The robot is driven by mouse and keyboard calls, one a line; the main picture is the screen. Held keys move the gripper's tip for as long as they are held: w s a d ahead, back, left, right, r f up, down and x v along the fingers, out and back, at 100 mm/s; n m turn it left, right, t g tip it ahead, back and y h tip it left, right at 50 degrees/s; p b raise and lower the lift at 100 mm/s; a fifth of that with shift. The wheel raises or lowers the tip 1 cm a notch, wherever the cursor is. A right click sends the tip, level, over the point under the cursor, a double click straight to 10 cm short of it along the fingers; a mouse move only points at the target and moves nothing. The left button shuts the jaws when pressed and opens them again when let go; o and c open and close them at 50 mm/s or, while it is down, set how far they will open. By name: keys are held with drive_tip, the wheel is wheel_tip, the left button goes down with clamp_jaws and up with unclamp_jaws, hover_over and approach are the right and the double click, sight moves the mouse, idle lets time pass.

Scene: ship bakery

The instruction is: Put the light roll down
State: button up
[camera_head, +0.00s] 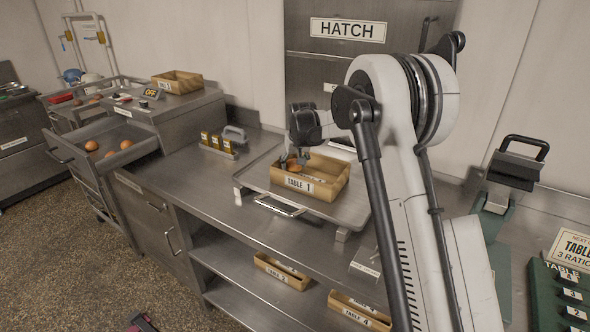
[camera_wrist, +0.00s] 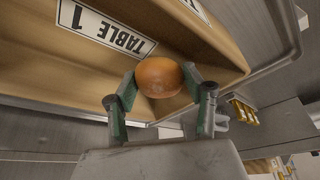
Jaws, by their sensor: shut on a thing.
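The light roll (camera_wrist: 159,77) is a round orange-brown bun between the two fingers of my gripper (camera_wrist: 160,85) in the wrist view. My gripper is shut on it. In the head view the roll (camera_head: 291,164) shows only in part below my gripper (camera_head: 294,160), at the left end of a tan box labelled TABLE 1 (camera_head: 325,190). The box also shows in the wrist view, with its label upside down (camera_wrist: 105,30). I cannot tell whether the roll touches the box floor.
The box stands on a raised metal tray (camera_head: 352,212) on the steel counter. Left of it is a small rack of yellow bottles (camera_head: 217,146). An open drawer (camera_head: 95,165) holds several rolls. Boxes TABLE 2 (camera_head: 283,270) and TABLE 4 (camera_head: 358,310) sit on shelves below.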

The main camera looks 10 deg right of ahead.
drive_tip(key=shift+f, duration=1.15)
drive_tip(key=shift+f, duration=0.15)
drive_tip(key=o, duration=1)
